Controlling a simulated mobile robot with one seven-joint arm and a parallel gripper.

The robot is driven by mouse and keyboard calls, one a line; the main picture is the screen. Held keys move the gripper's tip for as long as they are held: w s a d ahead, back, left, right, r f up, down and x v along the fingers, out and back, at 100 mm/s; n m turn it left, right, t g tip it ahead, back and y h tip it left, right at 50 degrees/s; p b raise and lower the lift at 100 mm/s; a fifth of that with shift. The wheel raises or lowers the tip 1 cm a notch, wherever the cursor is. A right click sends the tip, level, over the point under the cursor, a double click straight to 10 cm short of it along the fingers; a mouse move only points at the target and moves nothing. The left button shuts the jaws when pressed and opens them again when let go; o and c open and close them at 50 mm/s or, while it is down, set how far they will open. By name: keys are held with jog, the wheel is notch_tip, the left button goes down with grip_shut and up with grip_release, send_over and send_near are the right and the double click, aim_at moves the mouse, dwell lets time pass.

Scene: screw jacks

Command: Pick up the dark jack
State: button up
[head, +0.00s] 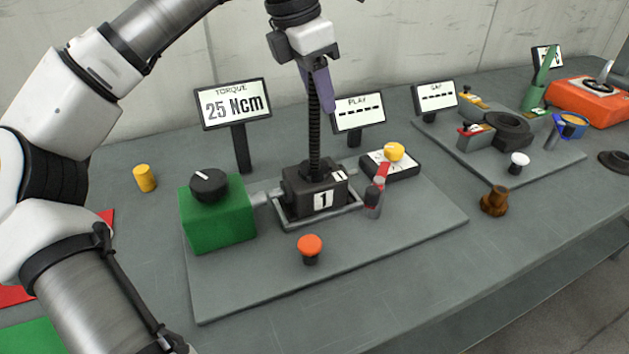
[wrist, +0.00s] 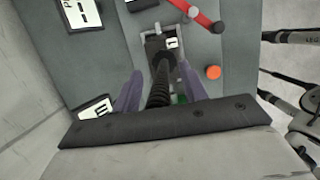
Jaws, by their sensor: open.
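The dark jack (head: 316,190) is a black block with a white "1" label and a tall black threaded screw standing upright. It sits in a grey tray-like holder (head: 285,222) on a grey plate. My gripper (head: 321,98) is open at the upper part of the screw, pointing down. In the wrist view the screw of the dark jack (wrist: 160,88) runs between the two purple fingers of my gripper (wrist: 161,82), with gaps on both sides. The foot of the screw is partly hidden by its own length there.
A green box with a black knob (head: 217,215) stands left of the jack. An orange button (head: 310,246) is in front. A red-and-grey lever (head: 376,190) and a yellow button (head: 394,152) are close on the right. Display signs (head: 233,104) stand behind.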

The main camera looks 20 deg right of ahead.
jog(key=shift+c, duration=0.3)
grip_shut()
dwell(1.1)
jog(key=shift+r, duration=0.1)
